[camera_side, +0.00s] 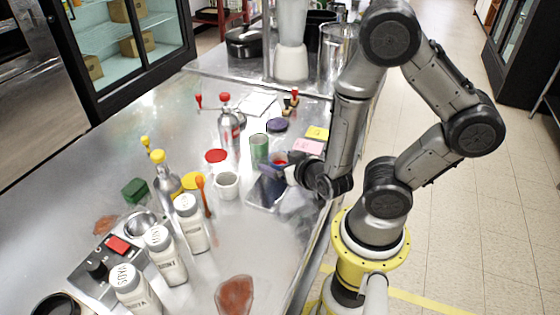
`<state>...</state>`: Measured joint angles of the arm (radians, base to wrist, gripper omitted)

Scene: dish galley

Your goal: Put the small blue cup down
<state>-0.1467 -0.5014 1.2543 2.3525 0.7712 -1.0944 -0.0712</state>
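My gripper (270,171) is low over the right part of the steel counter, above a dark blue-grey flat tray (262,199). It points left. Its fingers are small and dark here, and I cannot tell whether they are open or shut. I cannot make out a small blue cup for certain. A small red and bluish item (279,160) shows right behind the gripper, partly covered by it. I cannot tell whether the gripper touches or holds it.
A white cup (227,187) and a green can (260,149) stand close to my gripper. Several white shaker bottles (192,224) stand front left. A steel bottle with a red top (226,125) and pink and yellow blocks (309,146) are farther back. The front counter near the brown patch (234,296) has free room.

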